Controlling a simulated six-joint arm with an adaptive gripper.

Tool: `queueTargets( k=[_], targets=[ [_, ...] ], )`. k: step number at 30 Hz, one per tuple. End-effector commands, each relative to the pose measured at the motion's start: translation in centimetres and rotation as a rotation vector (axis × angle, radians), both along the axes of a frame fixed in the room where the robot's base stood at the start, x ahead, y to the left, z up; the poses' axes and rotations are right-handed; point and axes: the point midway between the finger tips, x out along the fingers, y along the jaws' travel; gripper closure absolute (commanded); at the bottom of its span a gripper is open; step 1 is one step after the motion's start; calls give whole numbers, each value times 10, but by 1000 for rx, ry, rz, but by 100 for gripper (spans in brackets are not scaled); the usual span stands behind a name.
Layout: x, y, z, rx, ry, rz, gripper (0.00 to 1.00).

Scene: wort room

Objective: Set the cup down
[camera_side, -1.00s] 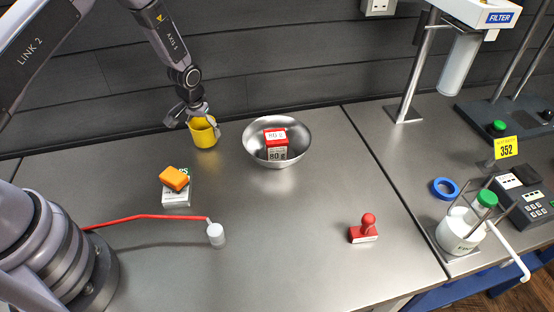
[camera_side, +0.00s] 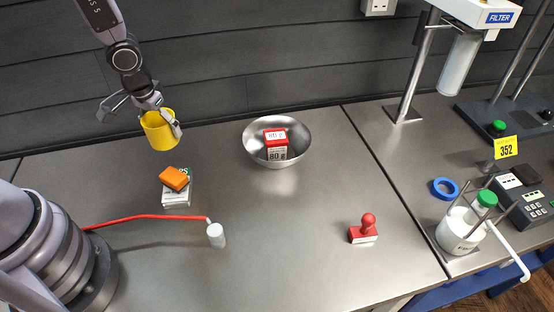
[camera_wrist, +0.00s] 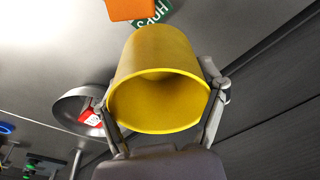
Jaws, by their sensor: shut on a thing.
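A yellow cup (camera_side: 160,131) is held in the air above the back left of the steel bench. My gripper (camera_side: 158,118) is shut on it, with one finger on each side of the cup. In the wrist view the cup (camera_wrist: 158,75) fills the middle, its open mouth facing the camera. The gripper fingers (camera_wrist: 165,112) touch its two sides. The cup's inside looks empty where it shows.
An orange block (camera_side: 174,178) lies on a white and green box (camera_side: 176,196). A steel bowl (camera_side: 256,150) holds a red and white box (camera_side: 275,146). A red stamp (camera_side: 366,229) and a white capped tube end (camera_side: 215,236) stand in front.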

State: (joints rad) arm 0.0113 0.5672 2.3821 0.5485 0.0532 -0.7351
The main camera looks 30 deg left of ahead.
Motion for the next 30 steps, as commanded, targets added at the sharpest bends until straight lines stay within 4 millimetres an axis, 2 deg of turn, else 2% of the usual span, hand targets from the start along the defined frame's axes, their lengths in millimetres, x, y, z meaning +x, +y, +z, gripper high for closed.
queueTargets(
  k=[4, 7, 12, 15, 18, 23, 26, 30],
  targets=[
    [-7, -57, 1, 0, 0, -178, 64],
    [-21, -106, 2, 0, 0, -336, 64],
    [-61, -180, 3, -1, 1, -600, 64],
    [-88, -213, 3, -1, 1, -732, 64],
    [-112, -236, 3, -2, 0, -837, 64],
    [-136, -255, 4, -2, 2, -933, 64],
    [-140, -261, 2, -1, 1, -955, 64],
    [-133, -272, -4, -1, 1, -956, 64]
  ],
)
